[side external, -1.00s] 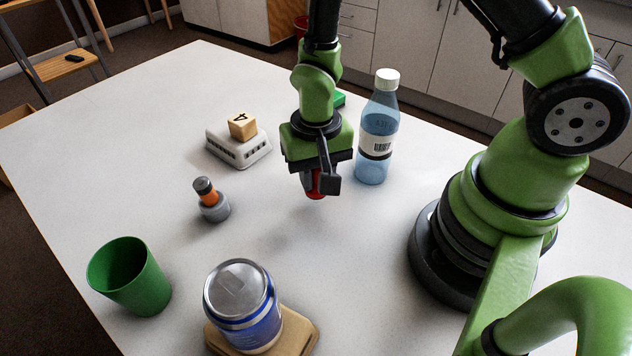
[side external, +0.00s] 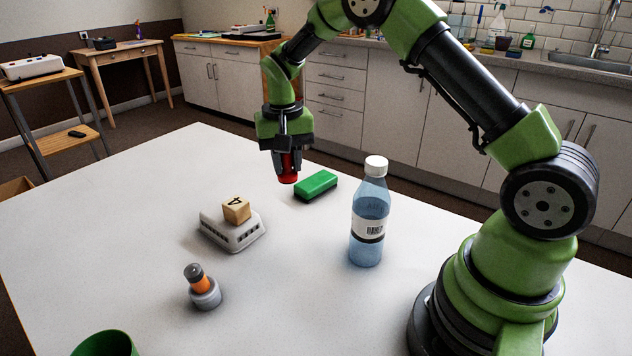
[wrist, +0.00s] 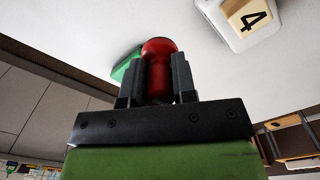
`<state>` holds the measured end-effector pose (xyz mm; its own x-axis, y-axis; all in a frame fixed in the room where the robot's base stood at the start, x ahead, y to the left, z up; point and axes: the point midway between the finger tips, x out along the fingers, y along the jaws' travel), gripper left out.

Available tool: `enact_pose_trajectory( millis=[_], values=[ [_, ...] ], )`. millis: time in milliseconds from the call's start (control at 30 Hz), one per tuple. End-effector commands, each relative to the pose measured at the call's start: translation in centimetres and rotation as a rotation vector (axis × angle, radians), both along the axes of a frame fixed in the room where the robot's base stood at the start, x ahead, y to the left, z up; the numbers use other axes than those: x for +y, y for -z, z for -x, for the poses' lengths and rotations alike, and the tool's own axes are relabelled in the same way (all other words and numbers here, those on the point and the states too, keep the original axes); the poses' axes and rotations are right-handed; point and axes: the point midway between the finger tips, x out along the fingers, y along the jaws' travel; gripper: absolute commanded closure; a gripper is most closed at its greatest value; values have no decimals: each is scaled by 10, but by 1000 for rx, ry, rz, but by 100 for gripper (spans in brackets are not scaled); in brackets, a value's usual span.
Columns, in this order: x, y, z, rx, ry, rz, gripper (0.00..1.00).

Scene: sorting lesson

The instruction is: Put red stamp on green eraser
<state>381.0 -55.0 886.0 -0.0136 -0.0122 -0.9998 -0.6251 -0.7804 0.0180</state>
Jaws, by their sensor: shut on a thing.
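The red stamp (side external: 288,171) is between the fingers of my gripper (side external: 287,158), which is shut on it. The stamp hangs above the table, its lower end showing below the fingers. In the wrist view the stamp (wrist: 159,68) stands between the two dark fingers (wrist: 159,82). The green eraser (side external: 315,185) is a green block with a dark lower part, lying on the table just right of the stamp in the side view. In the wrist view the eraser (wrist: 127,66) is partly hidden behind the gripper and stamp.
A blue water bottle (side external: 369,215) stands right of the eraser. A white device (side external: 232,231) carries a wooden number cube (side external: 236,209). A grey and orange stamp-like object (side external: 204,289) and a green cup (side external: 106,345) stand nearer. The table's left middle is clear.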

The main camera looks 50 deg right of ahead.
Motion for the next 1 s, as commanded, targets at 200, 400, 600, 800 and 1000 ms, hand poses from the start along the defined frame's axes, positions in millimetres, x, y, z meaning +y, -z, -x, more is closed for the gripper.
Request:
enact_pose_trajectory(
  millis=[200,400,600,800,1000],
  values=[
    [-64,-10,-24,-6,67,-3,97],
    [-97,-17,-29,-11,102,-10,97],
    [-105,-2,-28,-9,110,-14,97],
    [-105,35,-28,-10,111,-13,97],
    [-105,51,-29,-13,111,-13,97]
  ],
)
